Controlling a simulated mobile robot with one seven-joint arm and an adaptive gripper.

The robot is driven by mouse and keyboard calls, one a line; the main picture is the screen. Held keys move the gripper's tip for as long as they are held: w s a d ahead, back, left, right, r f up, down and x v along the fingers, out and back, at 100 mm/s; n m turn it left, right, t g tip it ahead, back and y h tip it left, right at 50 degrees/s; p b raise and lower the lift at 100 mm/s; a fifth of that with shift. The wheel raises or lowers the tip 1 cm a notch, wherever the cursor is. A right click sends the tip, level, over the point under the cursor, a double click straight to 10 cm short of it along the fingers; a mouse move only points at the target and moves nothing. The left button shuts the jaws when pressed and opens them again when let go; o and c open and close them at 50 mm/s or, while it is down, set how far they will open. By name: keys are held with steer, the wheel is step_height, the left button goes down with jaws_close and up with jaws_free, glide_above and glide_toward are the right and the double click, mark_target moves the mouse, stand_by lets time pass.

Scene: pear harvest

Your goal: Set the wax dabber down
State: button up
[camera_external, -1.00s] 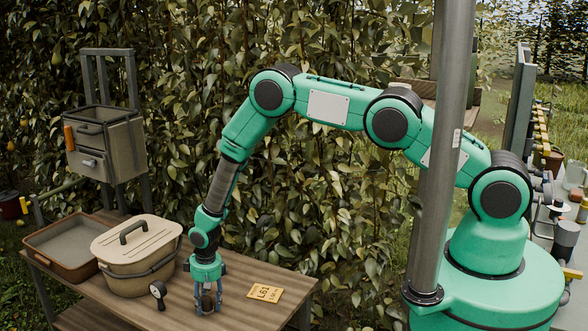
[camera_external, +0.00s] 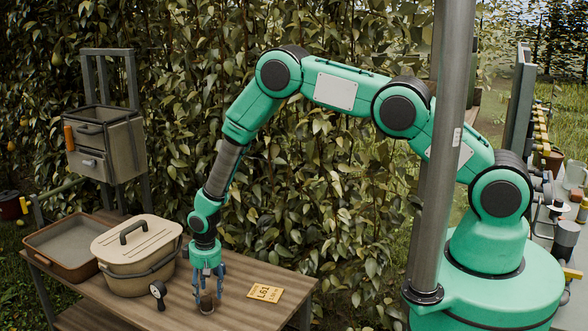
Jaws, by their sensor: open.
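A small dark object (camera_external: 206,304), which looks like the wax dabber, stands on the wooden table (camera_external: 235,290) near its front edge. My gripper (camera_external: 208,292) points straight down just above it. The blue fingers are spread apart, one on each side of the dabber's upper part. The dabber seems to rest on the table. Its top is partly hidden between the fingers.
A lidded beige bin (camera_external: 137,268) stands to the left, with a brown tray (camera_external: 62,243) beyond it. A yellow tag (camera_external: 265,292) lies to the right. Foliage rises behind the table.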

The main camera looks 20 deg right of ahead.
mark_target(209, 300)
step_height(209, 300, up, 7)
steer(key=shift+s+d+f, duration=0.15)
steer(key=shift+s+d, duration=0.05)
stand_by(0.3)
stand_by(0.8)
